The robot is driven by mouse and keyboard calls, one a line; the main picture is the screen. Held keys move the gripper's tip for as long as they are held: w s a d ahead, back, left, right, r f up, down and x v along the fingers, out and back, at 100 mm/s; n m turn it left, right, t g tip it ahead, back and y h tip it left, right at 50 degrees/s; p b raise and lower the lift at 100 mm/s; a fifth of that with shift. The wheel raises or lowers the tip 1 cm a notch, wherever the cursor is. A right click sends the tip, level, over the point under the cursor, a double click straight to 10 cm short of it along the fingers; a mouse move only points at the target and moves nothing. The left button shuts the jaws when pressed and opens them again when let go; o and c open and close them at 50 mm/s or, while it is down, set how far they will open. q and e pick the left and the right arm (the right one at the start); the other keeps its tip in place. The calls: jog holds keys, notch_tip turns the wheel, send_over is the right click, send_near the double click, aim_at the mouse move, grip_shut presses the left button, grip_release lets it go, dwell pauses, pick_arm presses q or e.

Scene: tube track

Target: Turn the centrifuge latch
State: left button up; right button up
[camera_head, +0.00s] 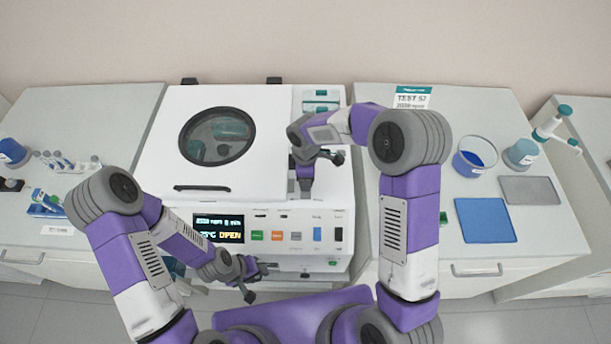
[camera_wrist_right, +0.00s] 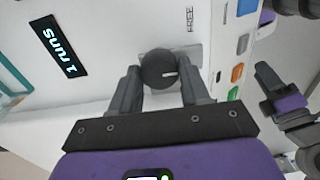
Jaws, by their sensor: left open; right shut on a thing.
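The white centrifuge (camera_head: 150,160) stands in the middle with its lid down; the lid has a round dark-rimmed window. Its front display (camera_head: 218,228) reads OPEN. The latch is a round dark knob (camera_wrist_right: 158,68) with a short white mark, on a grey plate beside the word FREE in the right wrist view. My right gripper (camera_wrist_right: 160,82) has its two fingers on either side of the knob, shut on it. In the head view my right gripper (camera_head: 305,185) hides the knob. My left gripper (camera_head: 260,277) is open and empty before the centrifuge's lower front.
Colored buttons (camera_head: 276,236) line the front panel. A small display (camera_wrist_right: 60,45) reads 1 RUNS. The right bench holds a blue mat (camera_head: 485,220), a grey mat (camera_head: 530,190) and a blue-filled beaker (camera_head: 474,158). A tube rack (camera_head: 70,165) stands on the left bench.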

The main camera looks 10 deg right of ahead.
jog(key=shift+w, duration=0.1)
dwell(0.4)
jog(key=o, duration=1.1)
jog(key=shift+c, duration=0.2)
jog(key=shift+r, duration=0.1)
notch_tip(320, 180, up, 8)
jog(key=shift+f, duration=0.25)
